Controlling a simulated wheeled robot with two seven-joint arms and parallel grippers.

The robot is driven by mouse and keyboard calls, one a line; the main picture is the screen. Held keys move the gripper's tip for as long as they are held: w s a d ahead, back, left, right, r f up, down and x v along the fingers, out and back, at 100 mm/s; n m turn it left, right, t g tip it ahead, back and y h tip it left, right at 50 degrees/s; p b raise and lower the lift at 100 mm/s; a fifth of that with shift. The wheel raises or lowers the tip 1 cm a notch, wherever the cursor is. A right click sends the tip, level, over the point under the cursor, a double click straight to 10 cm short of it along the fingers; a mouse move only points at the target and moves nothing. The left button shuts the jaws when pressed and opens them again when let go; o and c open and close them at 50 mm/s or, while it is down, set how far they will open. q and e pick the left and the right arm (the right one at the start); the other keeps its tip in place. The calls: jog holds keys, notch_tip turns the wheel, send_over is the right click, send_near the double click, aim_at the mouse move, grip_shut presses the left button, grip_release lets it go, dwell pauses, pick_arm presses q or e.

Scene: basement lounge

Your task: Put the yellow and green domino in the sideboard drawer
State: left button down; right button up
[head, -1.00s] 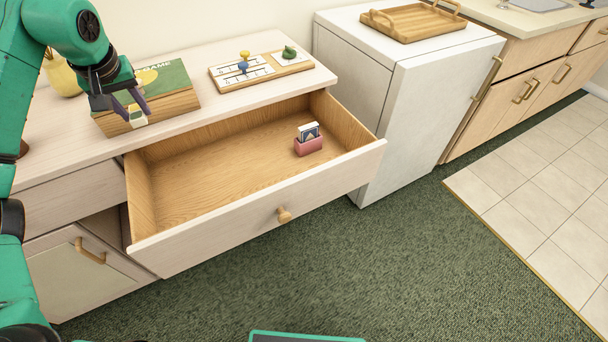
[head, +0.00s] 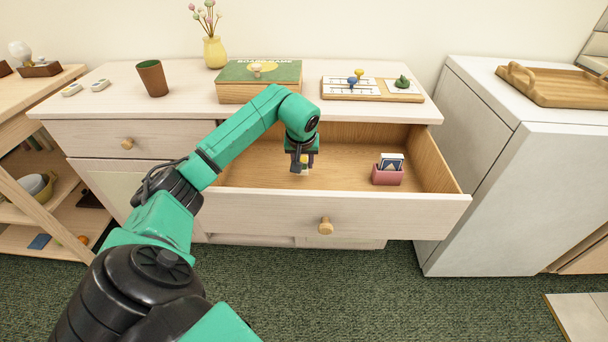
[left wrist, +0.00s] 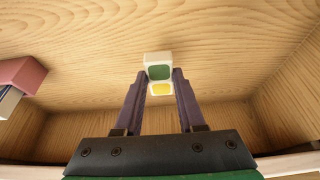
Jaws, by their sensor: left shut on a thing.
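The sideboard drawer (head: 345,212) is pulled open, and its wooden floor shows in the left wrist view (left wrist: 80,55). My left gripper (head: 302,166) is inside the drawer's outline, pointing down. It is shut on the domino (head: 304,160), a small white block with a green patch and a yellow patch. The domino (left wrist: 159,74) sits between the two fingertips in the left wrist view. I cannot tell whether it touches the drawer floor. My right gripper is not in view.
A pink holder with cards (head: 388,174) stands at the drawer's right side. On the sideboard top are a green game box (head: 259,80), a board game (head: 372,90), a brown cup (head: 152,78) and a yellow vase (head: 215,52). Drawer floor around the gripper is largely clear.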

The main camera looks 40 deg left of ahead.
aim_at(303, 172)
pick_arm(q)
jog(key=shift+f, duration=1.95)
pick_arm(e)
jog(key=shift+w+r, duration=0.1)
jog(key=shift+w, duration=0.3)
pick_arm(q)
jog(key=shift+f, duration=0.1)
jog(key=c, duration=0.9)
grip_release()
jog(key=o, duration=0.4)
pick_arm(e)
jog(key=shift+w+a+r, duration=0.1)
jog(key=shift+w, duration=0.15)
pick_arm(q)
jog(key=shift+r, duration=0.2)
jog(key=p+v, duration=0.1)
jog(key=v, duration=1.1)
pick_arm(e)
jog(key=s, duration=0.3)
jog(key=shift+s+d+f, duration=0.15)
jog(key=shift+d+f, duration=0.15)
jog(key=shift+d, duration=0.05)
pick_arm(q)
jog(key=shift+f, duration=0.1)
